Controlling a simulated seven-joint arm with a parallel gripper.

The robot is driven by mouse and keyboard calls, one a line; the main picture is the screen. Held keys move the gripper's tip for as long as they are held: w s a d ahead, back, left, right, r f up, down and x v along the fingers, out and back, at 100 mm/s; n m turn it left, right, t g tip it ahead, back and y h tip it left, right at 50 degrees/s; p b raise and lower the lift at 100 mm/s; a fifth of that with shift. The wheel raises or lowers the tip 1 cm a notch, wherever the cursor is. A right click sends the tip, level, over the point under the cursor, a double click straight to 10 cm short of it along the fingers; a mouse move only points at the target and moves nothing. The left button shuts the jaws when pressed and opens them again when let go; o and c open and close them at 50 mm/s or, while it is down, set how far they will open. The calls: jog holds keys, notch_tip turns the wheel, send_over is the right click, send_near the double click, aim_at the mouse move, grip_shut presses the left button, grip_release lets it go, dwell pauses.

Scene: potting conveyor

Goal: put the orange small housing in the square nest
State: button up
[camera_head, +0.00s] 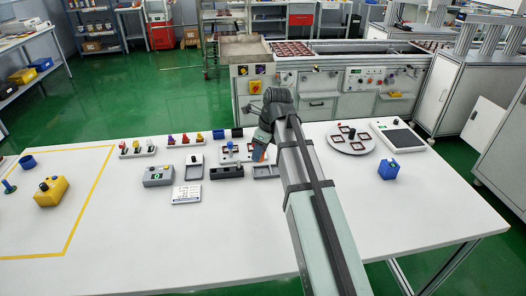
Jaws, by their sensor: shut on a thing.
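My arm reaches across the white table and my gripper (260,150) points down near the table's back middle. It is shut on a small orange piece, the orange small housing (257,155), of which only a sliver shows below the jaws. A light plate (224,158) with dark and coloured parts lies behind and to the left of the gripper. I cannot make out which of its openings is the square nest, as my gripper and arm hide part of it. I cannot tell whether the housing touches anything below.
Left of the gripper stand a dark tray (226,172), a light tray (194,172), a grey button box (158,176) and racks of coloured parts (137,149). A round plate (349,148) and a blue box (388,170) stand right.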

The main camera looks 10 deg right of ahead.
jog(key=w+m+h, duration=0.1)
jog(key=w+m, duration=0.3)
jog(key=w, duration=1.2)
jog(key=shift+w+r+m+t, duration=0.25)
jog(key=shift+m+t, duration=0.15)
jog(key=shift+d+f, duration=0.1)
jog(key=shift+f, duration=3.25)
jog(key=shift+f, duration=0.6)
jog(key=o, duration=1.2)
jog(key=v, duration=1.3)
jog(key=shift+s+d+r, duration=0.15)
jog(key=shift+r, duration=0.2)
